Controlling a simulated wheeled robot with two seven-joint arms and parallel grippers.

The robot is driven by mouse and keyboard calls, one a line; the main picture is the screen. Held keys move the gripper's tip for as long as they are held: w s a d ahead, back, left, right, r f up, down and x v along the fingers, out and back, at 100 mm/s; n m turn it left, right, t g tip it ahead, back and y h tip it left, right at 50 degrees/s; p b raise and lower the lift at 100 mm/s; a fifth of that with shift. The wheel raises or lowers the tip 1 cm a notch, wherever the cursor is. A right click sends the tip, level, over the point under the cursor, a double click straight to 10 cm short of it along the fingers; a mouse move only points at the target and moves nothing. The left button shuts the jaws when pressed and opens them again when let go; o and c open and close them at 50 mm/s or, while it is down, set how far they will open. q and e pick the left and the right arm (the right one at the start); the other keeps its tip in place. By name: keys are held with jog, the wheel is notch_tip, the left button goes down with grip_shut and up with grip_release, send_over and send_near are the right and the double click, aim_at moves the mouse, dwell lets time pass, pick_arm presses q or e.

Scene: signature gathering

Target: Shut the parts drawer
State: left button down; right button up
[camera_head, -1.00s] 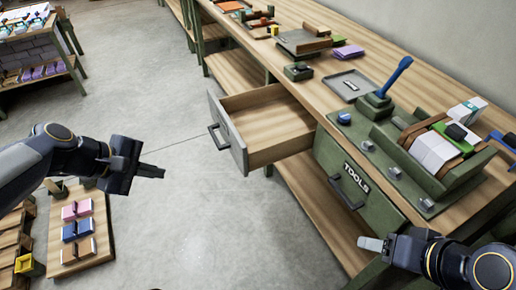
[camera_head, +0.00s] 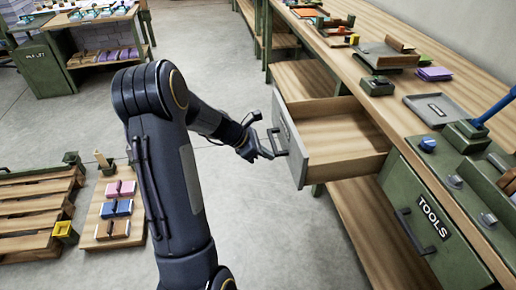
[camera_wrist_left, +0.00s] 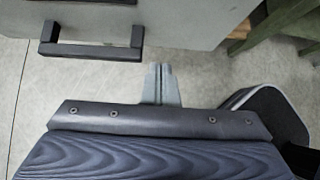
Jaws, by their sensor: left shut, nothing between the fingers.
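The open drawer (camera_head: 345,143) has a grey front and a bare wooden inside, and it sticks out from under the long workbench. I see no label on it, so I take it as the parts drawer. Its black handle (camera_head: 278,142) is on the front and also shows in the left wrist view (camera_wrist_left: 92,50). My left gripper (camera_head: 266,154) is just in front of the drawer front, close to the handle. In the left wrist view the fingers (camera_wrist_left: 160,82) are together and empty, pointing toward the grey front, right of the handle. I cannot tell whether they touch it. My right gripper is out of view.
A shut green drawer marked TOOLS (camera_head: 430,225) is right of the open one. The workbench top (camera_head: 390,100) carries a grey tray (camera_head: 436,108) and several tools. A pallet (camera_head: 35,210) and a board with coloured blocks (camera_head: 110,238) lie at left. The floor between is clear.

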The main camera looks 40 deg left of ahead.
aim_at(279, 155)
pick_arm(q)
jog(key=w+d, duration=0.1)
jog(key=w+d+f, duration=0.1)
jog(key=w, duration=0.1)
jog(key=shift+d+f, duration=0.15)
jog(key=shift+d, duration=0.15)
jog(key=shift+w+d, duration=0.4)
jog(key=shift+w, duration=0.15)
